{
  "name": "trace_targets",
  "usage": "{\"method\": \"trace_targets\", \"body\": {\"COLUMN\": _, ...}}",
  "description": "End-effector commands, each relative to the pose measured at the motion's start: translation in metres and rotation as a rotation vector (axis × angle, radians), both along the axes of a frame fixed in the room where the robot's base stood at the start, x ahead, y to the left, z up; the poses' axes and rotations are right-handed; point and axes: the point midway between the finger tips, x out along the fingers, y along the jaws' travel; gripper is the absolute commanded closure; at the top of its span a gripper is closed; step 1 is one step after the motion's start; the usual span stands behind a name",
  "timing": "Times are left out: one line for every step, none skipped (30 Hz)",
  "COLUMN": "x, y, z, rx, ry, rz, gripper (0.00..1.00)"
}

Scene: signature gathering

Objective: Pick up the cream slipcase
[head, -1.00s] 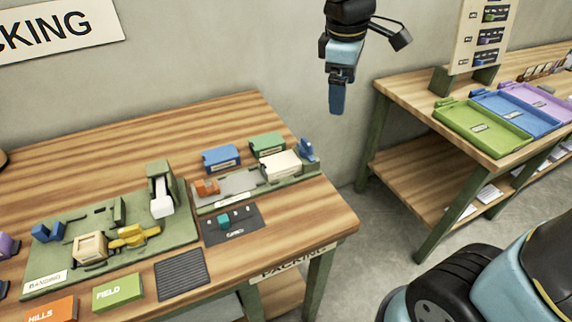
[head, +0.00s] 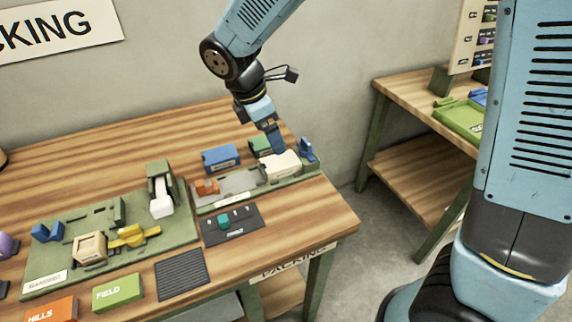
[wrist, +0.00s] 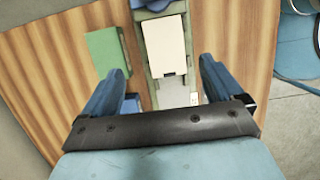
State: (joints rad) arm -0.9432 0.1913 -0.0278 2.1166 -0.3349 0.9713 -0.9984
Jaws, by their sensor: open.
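The cream slipcase (head: 280,165) lies in the right part of a green fixture (head: 237,200) on the packing table. It also shows in the wrist view (wrist: 165,47), between and beyond my fingers. My gripper (head: 277,150) is just above and behind the slipcase in the head view, and its near finger comes close to the slipcase's upper edge. In the wrist view my gripper (wrist: 158,80) is open, with two blue fingers apart and nothing between them. I cannot tell from the head view whether a finger touches the slipcase.
A green box (head: 257,144) and a blue box (head: 221,158) stand behind the fixture. A blue clamp-like piece (head: 307,150) is at its right end, and an orange block (head: 207,187) at its left. A dark panel (head: 230,224) lies in front. The banding fixture (head: 60,260) is farther left.

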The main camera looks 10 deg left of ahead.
Motion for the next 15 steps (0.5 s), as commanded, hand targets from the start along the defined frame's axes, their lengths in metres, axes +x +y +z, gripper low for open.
{"method": "trace_targets", "body": {"x": 0.000, "y": -0.002, "z": -0.009, "rx": -0.003, "ry": 0.002, "rz": 0.001, "gripper": 0.06}}
{"method": "trace_targets", "body": {"x": 0.001, "y": -0.003, "z": -0.012, "rx": -0.002, "ry": 0.002, "rz": 0.001, "gripper": 0.06}}
{"method": "trace_targets", "body": {"x": 0.002, "y": -0.004, "z": -0.017, "rx": -0.002, "ry": 0.001, "rz": 0.001, "gripper": 0.06}}
{"method": "trace_targets", "body": {"x": 0.003, "y": -0.005, "z": -0.020, "rx": -0.002, "ry": 0.001, "rz": 0.001, "gripper": 0.06}}
{"method": "trace_targets", "body": {"x": 0.003, "y": -0.006, "z": -0.023, "rx": -0.002, "ry": 0.001, "rz": 0.001, "gripper": 0.06}}
{"method": "trace_targets", "body": {"x": 0.004, "y": -0.007, "z": -0.026, "rx": -0.001, "ry": 0.000, "rz": 0.001, "gripper": 0.06}}
{"method": "trace_targets", "body": {"x": 0.004, "y": -0.007, "z": -0.027, "rx": 0.000, "ry": 0.000, "rz": 0.001, "gripper": 0.06}}
{"method": "trace_targets", "body": {"x": 0.004, "y": -0.008, "z": -0.029, "rx": 0.000, "ry": 0.000, "rz": 0.001, "gripper": 0.06}}
{"method": "trace_targets", "body": {"x": 0.004, "y": -0.008, "z": -0.030, "rx": 0.000, "ry": 0.000, "rz": 0.001, "gripper": 0.06}}
{"method": "trace_targets", "body": {"x": 0.004, "y": -0.008, "z": -0.031, "rx": 0.000, "ry": 0.000, "rz": 0.001, "gripper": 0.06}}
{"method": "trace_targets", "body": {"x": 0.004, "y": -0.009, "z": -0.033, "rx": -0.001, "ry": 0.001, "rz": 0.001, "gripper": 0.06}}
{"method": "trace_targets", "body": {"x": 0.004, "y": -0.009, "z": -0.036, "rx": -0.001, "ry": 0.001, "rz": 0.001, "gripper": 0.06}}
{"method": "trace_targets", "body": {"x": 0.003, "y": -0.010, "z": -0.039, "rx": 0.000, "ry": 0.000, "rz": 0.001, "gripper": 0.06}}
{"method": "trace_targets", "body": {"x": 0.003, "y": -0.011, "z": -0.042, "rx": -0.001, "ry": 0.001, "rz": 0.001, "gripper": 0.06}}
{"method": "trace_targets", "body": {"x": 0.003, "y": -0.012, "z": -0.048, "rx": -0.002, "ry": 0.001, "rz": 0.000, "gripper": 0.06}}
